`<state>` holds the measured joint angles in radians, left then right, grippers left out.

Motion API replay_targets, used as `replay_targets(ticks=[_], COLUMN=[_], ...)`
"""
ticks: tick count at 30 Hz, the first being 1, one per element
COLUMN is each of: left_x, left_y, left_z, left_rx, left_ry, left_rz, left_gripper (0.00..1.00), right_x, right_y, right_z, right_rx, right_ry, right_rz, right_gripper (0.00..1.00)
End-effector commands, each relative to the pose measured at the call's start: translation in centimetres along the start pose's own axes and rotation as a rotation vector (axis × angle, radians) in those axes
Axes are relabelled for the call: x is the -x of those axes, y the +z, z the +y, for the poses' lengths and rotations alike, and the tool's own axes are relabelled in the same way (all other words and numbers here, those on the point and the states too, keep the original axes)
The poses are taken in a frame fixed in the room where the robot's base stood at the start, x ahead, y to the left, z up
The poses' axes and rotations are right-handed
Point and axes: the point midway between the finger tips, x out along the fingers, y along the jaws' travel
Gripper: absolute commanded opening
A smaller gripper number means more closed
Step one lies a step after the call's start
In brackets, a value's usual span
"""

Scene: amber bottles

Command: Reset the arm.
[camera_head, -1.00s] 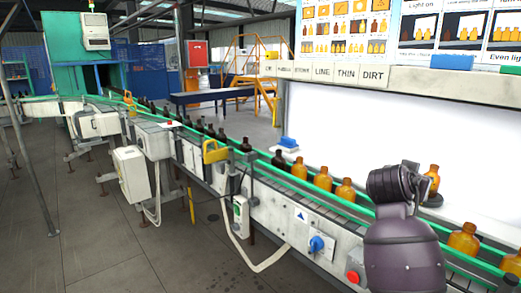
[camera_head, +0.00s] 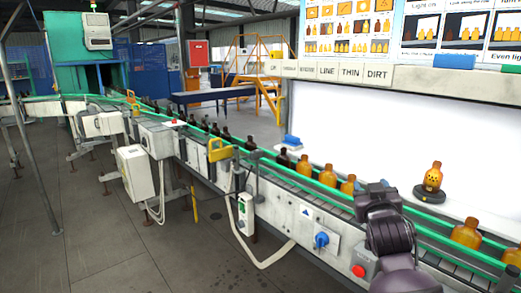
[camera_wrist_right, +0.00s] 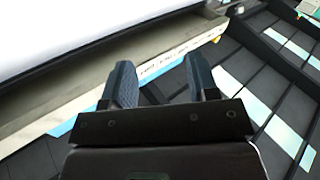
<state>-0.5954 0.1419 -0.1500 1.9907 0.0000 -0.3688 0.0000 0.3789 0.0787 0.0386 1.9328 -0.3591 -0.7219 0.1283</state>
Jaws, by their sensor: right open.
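My right arm (camera_head: 388,235) shows at the lower right of the head view, in front of the conveyor; its gripper cannot be made out there. In the right wrist view my right gripper (camera_wrist_right: 161,80) is open, its two dark fingers apart with nothing between them. An amber bottle (camera_head: 434,175) with dark spots stands upright on a round black stand (camera_head: 429,194) before the white lit panel, apart from my arm. Several amber bottles (camera_head: 327,174) stand on the conveyor (camera_head: 285,177); my arm hides part of the row. My left gripper is not in view.
The green-railed conveyor runs from the teal machine (camera_head: 72,42) to the lower right. A blue knob (camera_head: 321,240) and a red button (camera_head: 358,271) are on its near side, close to my arm. The floor (camera_head: 100,220) at left is open.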

Motion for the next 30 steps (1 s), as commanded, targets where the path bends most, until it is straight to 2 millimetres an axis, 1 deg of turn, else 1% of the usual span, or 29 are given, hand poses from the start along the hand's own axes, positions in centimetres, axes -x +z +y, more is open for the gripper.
replay_targets(ticks=[1,5,6,8,9,11,12,14,15,17,18,20,21,23,24,27,30], left_x=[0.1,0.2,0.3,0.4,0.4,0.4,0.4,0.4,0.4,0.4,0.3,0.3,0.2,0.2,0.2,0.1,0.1], left_y=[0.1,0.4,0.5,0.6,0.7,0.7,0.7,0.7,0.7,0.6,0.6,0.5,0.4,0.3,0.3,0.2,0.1], left_z=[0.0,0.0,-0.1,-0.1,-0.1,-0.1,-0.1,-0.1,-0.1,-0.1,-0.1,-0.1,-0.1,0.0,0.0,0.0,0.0], left_rx=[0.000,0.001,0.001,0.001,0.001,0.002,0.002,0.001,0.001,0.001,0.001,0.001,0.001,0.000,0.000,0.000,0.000], left_ry=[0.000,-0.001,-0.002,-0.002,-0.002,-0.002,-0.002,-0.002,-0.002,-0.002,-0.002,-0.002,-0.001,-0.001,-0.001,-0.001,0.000], left_rz=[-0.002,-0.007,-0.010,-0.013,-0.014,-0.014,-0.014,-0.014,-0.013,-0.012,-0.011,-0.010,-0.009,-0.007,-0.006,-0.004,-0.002], left_gripper=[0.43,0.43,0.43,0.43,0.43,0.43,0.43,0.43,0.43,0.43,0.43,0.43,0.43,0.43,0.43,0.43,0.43], right_x=[1.0,3.8,4.8,6.5,7.6,9.4,10.7,12.7,14.1,16.3,17.8,20.2,21.8,24.4,26.0,29.6,32.3], right_y=[2.1,7.1,8.7,11.0,12.6,14.9,16.4,18.7,20.2,22.5,24.0,26.2,27.7,29.8,31.0,33.6,35.3], right_z=[-0.5,-1.8,-2.1,-2.5,-2.6,-2.9,-3.0,-3.1,-3.1,-3.1,-3.0,-2.9,-2.8,-2.5,-2.3,-1.7,-1.1], right_rx=[0.008,0.011,0.009,0.002,-0.004,-0.013,-0.022,-0.035,-0.044,-0.058,-0.066,-0.078,-0.082,-0.083,-0.082,-0.077,-0.073], right_ry=[-0.033,-0.115,-0.137,-0.165,-0.182,-0.205,-0.217,-0.234,-0.243,-0.255,-0.260,-0.268,-0.271,-0.273,-0.274,-0.272,-0.266], right_rz=[-0.004,-0.009,-0.015,-0.029,-0.041,-0.063,-0.082,-0.113,-0.136,-0.177,-0.207,-0.259,-0.296,-0.352,-0.387,-0.464,-0.520], right_gripper=[0.54,0.54,0.54,0.54,0.54,0.54,0.54,0.54,0.54,0.54,0.54,0.54,0.54,0.54,0.54,0.54,0.54])
